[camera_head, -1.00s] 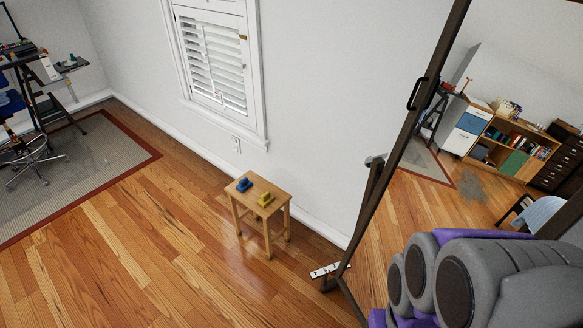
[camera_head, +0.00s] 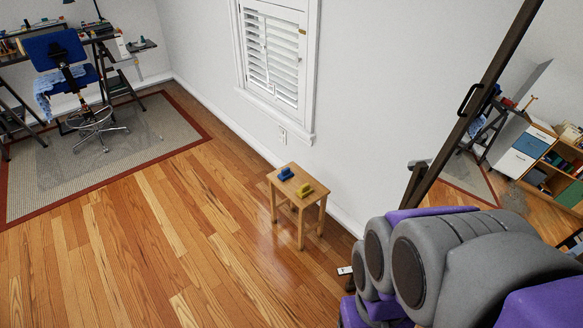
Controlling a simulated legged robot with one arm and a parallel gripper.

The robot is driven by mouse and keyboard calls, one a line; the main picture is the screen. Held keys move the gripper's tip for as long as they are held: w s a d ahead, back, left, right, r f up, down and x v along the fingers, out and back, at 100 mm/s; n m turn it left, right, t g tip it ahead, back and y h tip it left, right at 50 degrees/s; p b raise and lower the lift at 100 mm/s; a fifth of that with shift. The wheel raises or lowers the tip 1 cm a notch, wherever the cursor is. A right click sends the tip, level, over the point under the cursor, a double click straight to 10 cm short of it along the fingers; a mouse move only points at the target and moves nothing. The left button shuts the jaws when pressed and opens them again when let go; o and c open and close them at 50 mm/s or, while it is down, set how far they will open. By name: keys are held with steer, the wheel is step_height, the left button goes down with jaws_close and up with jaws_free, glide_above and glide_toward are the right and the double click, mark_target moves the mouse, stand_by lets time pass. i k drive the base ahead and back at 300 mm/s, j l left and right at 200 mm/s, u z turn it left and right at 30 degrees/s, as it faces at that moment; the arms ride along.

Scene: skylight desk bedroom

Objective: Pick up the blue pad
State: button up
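A small blue object (camera_head: 285,174), likely the blue pad, lies on top of a small wooden stool (camera_head: 277,181) near the wall. A yellow object (camera_head: 305,189) lies beside it on the same stool top, nearer the right side. The stool stands on the wood floor, some distance ahead of me. My arm, grey and purple, fills the lower right of the view. My gripper is not visible, so I cannot see whether it is open or shut.
A mirror with a dark frame (camera_head: 476,98) leans at the right, near my arm. A blue desk chair (camera_head: 62,62) and desk stand at the far left on a grey rug (camera_head: 150,135). A shuttered window (camera_head: 272,60) is above the stool. The wood floor (camera_head: 150,240) left of the stool is clear.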

mark_target(285, 174)
steer(key=z, duration=1.4)
steer(key=i+j+z, duration=0.1)
steer(key=j+z, duration=0.3)
steer(key=j, duration=0.45)
steer(key=j+z, duration=0.4)
steer(key=j, duration=1.15)
steer(key=k+j, duration=0.1)
steer(key=j, duration=0.5)
steer(key=j+z, duration=0.1)
steer(key=j, duration=0.55)
steer(key=k+j, duration=0.1)
steer(key=j, duration=0.5)
steer(key=k+j, duration=0.1)
steer(key=j, duration=0.55)
steer(key=j+z, duration=0.1)
steer(key=j, duration=0.55)
steer(key=k, duration=0.05)
